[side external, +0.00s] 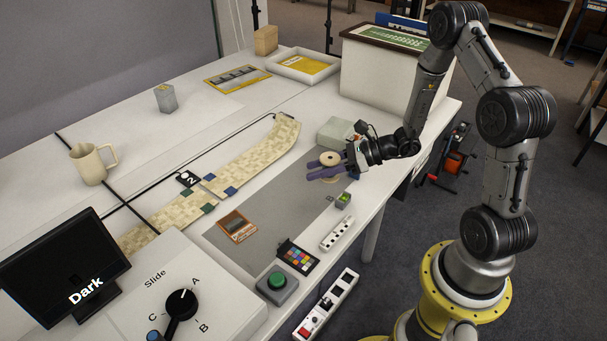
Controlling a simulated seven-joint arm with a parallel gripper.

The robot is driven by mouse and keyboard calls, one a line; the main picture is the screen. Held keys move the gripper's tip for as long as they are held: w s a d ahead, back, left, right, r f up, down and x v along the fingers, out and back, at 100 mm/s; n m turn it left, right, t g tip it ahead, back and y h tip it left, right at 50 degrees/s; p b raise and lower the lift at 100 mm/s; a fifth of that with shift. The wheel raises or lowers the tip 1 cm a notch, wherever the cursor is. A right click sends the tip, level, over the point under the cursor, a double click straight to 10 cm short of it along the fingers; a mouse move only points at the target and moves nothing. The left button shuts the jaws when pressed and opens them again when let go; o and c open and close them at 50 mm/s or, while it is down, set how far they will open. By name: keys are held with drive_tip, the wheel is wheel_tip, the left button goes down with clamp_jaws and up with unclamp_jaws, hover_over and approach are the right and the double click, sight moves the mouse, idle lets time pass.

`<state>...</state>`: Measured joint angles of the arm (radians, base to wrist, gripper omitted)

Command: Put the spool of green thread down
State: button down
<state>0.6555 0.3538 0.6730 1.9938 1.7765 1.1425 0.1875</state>
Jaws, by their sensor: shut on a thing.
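My gripper (323,170) has purple fingers and is at the right side of the table, over the grey mat (285,205). It is shut on a small spool (331,158) with a pale tan round end facing up. No green thread can be made out on the spool at this size. Whether the spool touches the mat or is held above it cannot be told from this one view.
A grey-green box (335,132) stands just behind the gripper. A small grey block with a green top (343,199), a power strip (337,233), a colour chart (298,256) and an orange-brown packet (237,226) lie nearby. The middle of the mat is clear.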

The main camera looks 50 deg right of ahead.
drive_tip(key=w+d+m+t+h, duration=0.2)
drive_tip(key=d+m+h, duration=0.2)
drive_tip(key=d, duration=0.2)
hover_over(294, 170)
drive_tip(key=f, duration=0.9)
drive_tip(key=shift+s+a, duration=0.1)
drive_tip(key=shift+s, duration=0.1)
drive_tip(key=shift+w+f, duration=0.15)
drive_tip(key=shift+f, duration=1.6)
drive_tip(key=shift+f, duration=0.1)
drive_tip(key=shift+c, duration=2.2)
unclamp_jaws()
